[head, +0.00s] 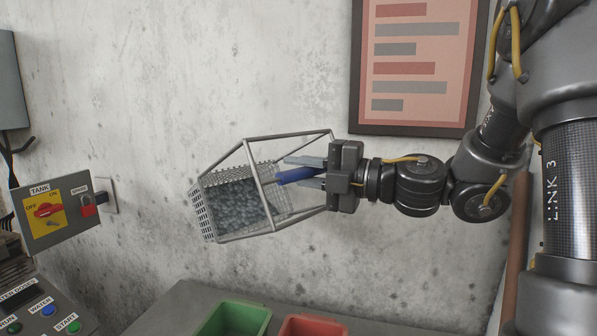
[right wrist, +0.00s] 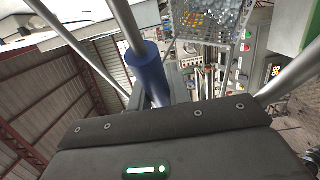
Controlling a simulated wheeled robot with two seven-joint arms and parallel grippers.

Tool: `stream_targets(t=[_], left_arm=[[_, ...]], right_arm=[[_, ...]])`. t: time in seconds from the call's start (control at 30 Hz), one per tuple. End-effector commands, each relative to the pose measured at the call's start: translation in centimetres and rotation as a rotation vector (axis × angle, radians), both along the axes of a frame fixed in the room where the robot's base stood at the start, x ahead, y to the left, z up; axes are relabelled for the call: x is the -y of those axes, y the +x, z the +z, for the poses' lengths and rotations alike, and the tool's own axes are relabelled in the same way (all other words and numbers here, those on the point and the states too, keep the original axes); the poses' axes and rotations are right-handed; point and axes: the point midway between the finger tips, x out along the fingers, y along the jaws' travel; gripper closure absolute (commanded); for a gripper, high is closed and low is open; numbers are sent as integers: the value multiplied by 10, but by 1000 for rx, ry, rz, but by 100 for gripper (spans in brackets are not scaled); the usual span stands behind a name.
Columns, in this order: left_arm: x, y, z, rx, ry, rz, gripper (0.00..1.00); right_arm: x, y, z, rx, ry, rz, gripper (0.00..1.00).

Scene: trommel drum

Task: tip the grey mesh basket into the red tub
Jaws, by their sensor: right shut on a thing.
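The grey mesh basket (head: 204,214) hangs in the air in the head view, tilted, with its open frame side toward me. Dark grey lumps (head: 240,204) lie inside it. My right gripper (head: 300,172) is shut on the basket's blue handle (head: 294,175), which also shows in the right wrist view (right wrist: 148,72). In that view part of the mesh (right wrist: 212,38) with its lumps is at the top. The red tub (head: 312,328) stands at the bottom edge, below and right of the basket, mostly cut off. My left gripper is not in view.
A green tub (head: 233,320) stands left of the red one on a grey table (head: 168,308). A control panel (head: 45,318) and a TANK switch box (head: 52,212) are at the left. A framed board (head: 418,65) hangs on the wall behind. The air between basket and tubs is free.

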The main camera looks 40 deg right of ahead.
Motion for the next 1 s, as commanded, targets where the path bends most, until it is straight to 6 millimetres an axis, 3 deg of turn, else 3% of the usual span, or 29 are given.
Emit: stream_targets(t=[0.6, 1.0], left_arm=[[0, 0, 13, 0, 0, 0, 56], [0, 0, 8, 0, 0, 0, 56]], right_arm=[[0, -7, 7, 116, 16, 2, 100], [-2, -6, 5, 148, 17, 7, 100]])
